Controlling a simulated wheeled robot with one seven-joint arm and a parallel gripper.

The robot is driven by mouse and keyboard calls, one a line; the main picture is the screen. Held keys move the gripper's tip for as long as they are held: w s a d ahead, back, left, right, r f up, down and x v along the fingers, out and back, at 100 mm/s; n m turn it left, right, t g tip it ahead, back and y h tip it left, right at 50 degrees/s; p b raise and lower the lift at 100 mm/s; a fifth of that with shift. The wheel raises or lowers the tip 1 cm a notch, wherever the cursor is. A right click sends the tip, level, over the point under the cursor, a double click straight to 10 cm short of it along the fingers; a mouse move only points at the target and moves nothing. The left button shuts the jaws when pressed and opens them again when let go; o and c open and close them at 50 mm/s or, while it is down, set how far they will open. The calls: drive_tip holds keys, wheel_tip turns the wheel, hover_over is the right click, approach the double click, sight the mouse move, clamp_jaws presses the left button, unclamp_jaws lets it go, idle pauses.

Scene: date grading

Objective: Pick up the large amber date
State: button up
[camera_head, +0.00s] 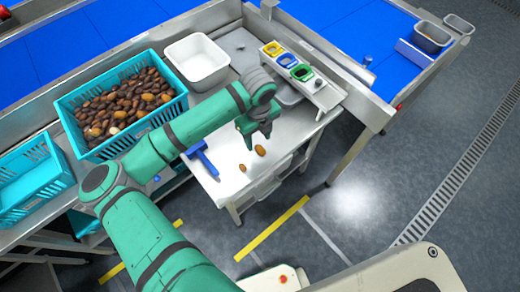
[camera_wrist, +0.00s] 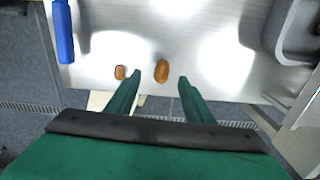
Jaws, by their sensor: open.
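The larger amber date (camera_head: 260,150) lies on the bare metal table top. In the wrist view the larger date (camera_wrist: 162,70) shows between my fingertips, nearer the left one. A smaller amber-brown date (camera_head: 242,168) lies beside it, and in the wrist view the smaller date (camera_wrist: 120,72) is just left of the left finger. My gripper (camera_head: 258,136) is open and empty, close to the larger date. Its two green fingers also show in the wrist view (camera_wrist: 159,80). I cannot tell its exact height above the table.
A blue tool (camera_head: 203,160) lies left of the dates. A turquoise crate (camera_head: 122,142) full of dates, an empty white tub (camera_head: 197,62) and a stand with coloured cups (camera_head: 302,75) are around the table. The table's front edge is close to the dates.

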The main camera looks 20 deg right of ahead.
sight(260, 149)
drive_tip(key=shift+s+d+f, duration=0.1)
drive_tip(key=shift+d+f, duration=0.05)
drive_tip(key=shift+f, duration=1.35)
drive_tip(key=shift+s+d+f, duration=0.1)
drive_tip(key=shift+f, duration=1.4)
drive_tip(key=c, duration=0.8)
